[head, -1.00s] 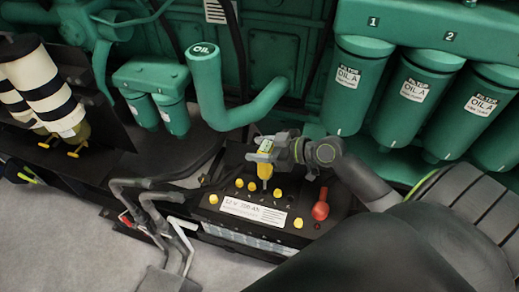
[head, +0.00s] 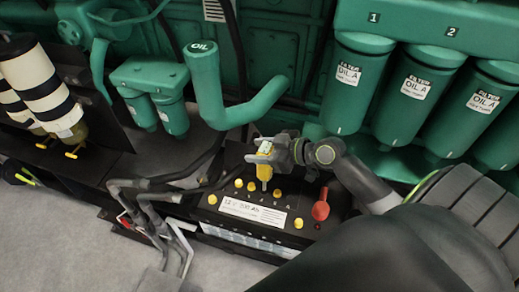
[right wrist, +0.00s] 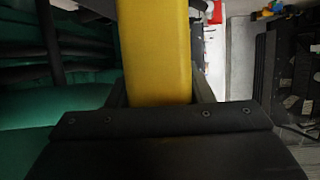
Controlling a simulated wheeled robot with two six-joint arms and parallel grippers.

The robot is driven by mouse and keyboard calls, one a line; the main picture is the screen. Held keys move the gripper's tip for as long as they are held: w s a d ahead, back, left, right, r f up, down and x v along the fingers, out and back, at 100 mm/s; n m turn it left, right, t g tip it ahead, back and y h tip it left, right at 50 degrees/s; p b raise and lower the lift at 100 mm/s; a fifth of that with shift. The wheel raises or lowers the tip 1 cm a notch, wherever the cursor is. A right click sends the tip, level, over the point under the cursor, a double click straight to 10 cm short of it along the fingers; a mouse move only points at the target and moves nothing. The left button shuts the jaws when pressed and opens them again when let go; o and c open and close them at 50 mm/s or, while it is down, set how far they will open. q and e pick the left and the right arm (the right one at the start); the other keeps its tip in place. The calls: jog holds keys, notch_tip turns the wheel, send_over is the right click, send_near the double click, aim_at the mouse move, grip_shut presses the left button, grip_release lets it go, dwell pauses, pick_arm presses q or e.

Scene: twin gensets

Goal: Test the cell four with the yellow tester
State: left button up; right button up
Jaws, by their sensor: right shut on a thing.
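The yellow tester (head: 264,168) is upright in my right gripper (head: 270,151), which is shut on its upper body. Its tip points down at the row of cells on top of the black battery (head: 240,230). I cannot tell whether the tip is in a cell or just above it. Several yellow caps (head: 252,186) stand on the battery's top, with small marks beside them too small to read surely. In the right wrist view the tester (right wrist: 158,55) fills the middle, between the fingers.
A red terminal cover (head: 321,206) stands at the battery's right end. A green oil pipe (head: 215,100) and green filters (head: 355,95) stand behind. Grey floor (head: 90,240) lies free at the lower left.

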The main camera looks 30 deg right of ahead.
jog(key=shift+s+f+b, duration=0.1)
jog(key=shift+f+b, duration=0.4)
jog(key=shift+b, duration=0.2)
dwell(1.7)
jog(key=shift+r, duration=0.1)
jog(key=shift+r+p, duration=1.65)
jog(key=shift+r, duration=0.5)
jog(key=shift+s+a, duration=0.2)
jog(key=shift+a, duration=0.15)
jog(key=s+a, duration=0.8)
jog(key=a, duration=0.1)
jog(key=shift+r, duration=0.2)
jog(key=shift+w+a, duration=0.1)
